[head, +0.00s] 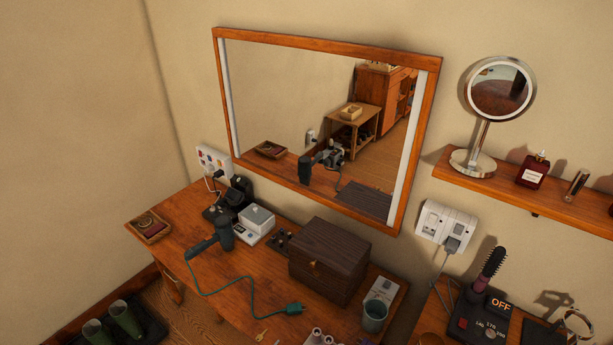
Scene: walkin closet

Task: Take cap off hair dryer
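A dark teal hair dryer (224,234) lies on the left part of the wooden dressing table. Its handle points to the left. A teal cord runs from the handle across the tabletop to a loose plug (293,309) near the front edge. The dryer is small in the view, and I cannot tell a cap apart from its body. Neither of my grippers is in view.
The table (222,293) also holds a dark wooden box (329,262), a white device (257,220), a small tray (149,227) and a grey cup (374,316). A mirror (312,47) hangs behind. Bare tabletop lies around the cord.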

